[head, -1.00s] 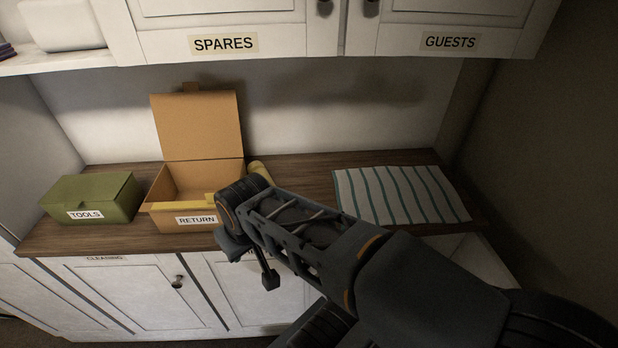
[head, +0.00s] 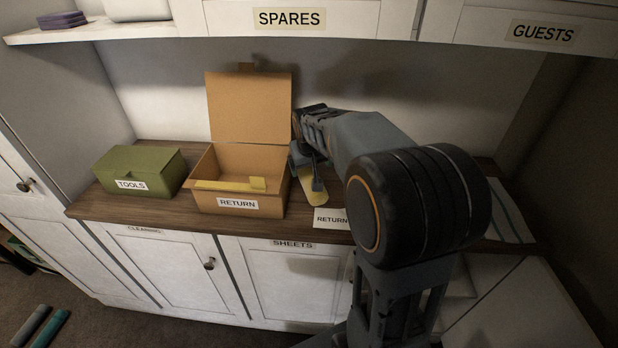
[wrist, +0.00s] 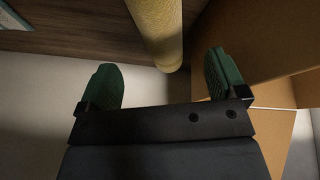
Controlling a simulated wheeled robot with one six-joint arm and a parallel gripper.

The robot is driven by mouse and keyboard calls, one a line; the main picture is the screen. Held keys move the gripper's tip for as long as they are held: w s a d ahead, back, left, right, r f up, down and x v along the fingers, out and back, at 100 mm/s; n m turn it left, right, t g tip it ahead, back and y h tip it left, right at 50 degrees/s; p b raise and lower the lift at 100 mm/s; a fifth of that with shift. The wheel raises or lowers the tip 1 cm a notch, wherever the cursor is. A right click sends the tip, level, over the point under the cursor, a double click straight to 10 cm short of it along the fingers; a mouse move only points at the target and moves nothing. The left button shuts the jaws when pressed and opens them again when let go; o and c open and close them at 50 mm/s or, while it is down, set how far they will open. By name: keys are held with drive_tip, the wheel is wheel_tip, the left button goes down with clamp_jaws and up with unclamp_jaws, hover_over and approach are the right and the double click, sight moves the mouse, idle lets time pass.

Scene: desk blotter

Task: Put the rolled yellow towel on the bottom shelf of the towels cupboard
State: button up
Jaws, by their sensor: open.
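The rolled yellow towel (head: 314,192) lies on the wooden counter, just right of the cardboard box. My gripper (head: 311,172) is over it, partly hidden by its own arm. In the wrist view the towel (wrist: 158,28) runs down from the top edge, its near end short of the line between my gripper's fingertips (wrist: 163,78). The fingers are spread and empty. No towels label is readable. An open white cupboard (head: 460,283) shows partly behind my arm at the lower right; its shelves are mostly hidden.
The open RETURN box (head: 238,205) stands close left of the towel, with a yellow strip across it. A RETURN card (head: 330,218) lies in front. The green TOOLS box (head: 140,172) is further left. A striped cloth (head: 508,215) lies right. Upper cupboards (head: 290,18) overhang the counter.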

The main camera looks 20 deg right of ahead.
sight(311, 177)
drive_tip(key=shift+x, duration=1.55)
drive_tip(key=shift+s+x, duration=0.2)
drive_tip(key=shift+x, duration=1.1)
drive_tip(key=shift+s+x, duration=0.2)
drive_tip(key=shift+x, duration=1.1)
drive_tip(key=shift+f, duration=0.2)
drive_tip(key=c, duration=1.2)
drive_tip(key=shift+o, duration=0.2)
drive_tip(key=shift+r, duration=0.15)
